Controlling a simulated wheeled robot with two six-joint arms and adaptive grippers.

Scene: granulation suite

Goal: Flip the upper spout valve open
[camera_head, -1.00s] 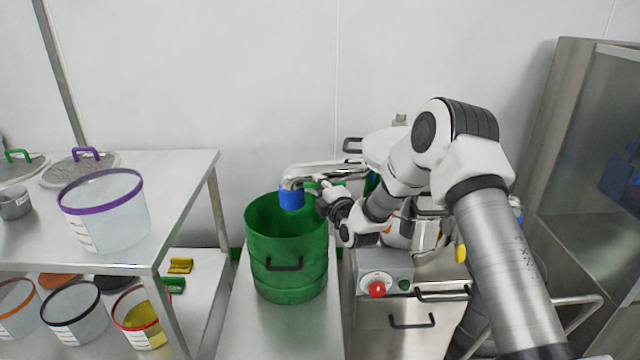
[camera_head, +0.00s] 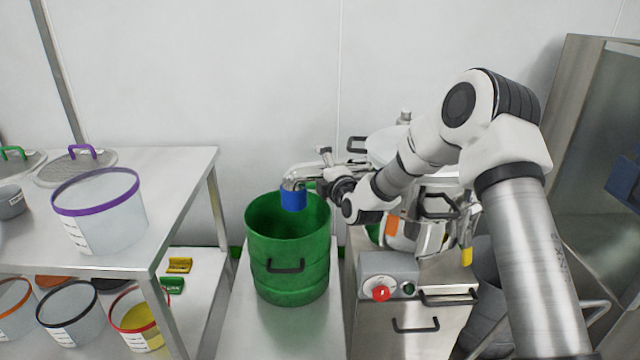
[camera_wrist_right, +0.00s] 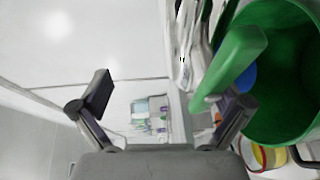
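The upper spout is a bent silver pipe (camera_head: 300,172) with a blue sleeve (camera_head: 293,200) at its end, above the open green drum. A green lever shows large in the right wrist view (camera_wrist_right: 232,68), with the blue sleeve partly hidden behind it. In the head view only a small green piece shows beside the pipe. My right gripper (camera_head: 325,168) is at the pipe, just right of the blue sleeve, and hides part of it. In the wrist view its fingers (camera_wrist_right: 168,100) are wide apart, with the lever close to the right finger; contact is unclear. My left gripper is not in view.
The green drum (camera_head: 288,268) stands on a steel bench below the spout. Right of it is a machine with a control box and red knob (camera_head: 381,293). A steel table (camera_head: 180,185) with a purple-rimmed tub (camera_head: 100,215) stands left. A glass-fronted cabinet (camera_head: 600,140) stands far right.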

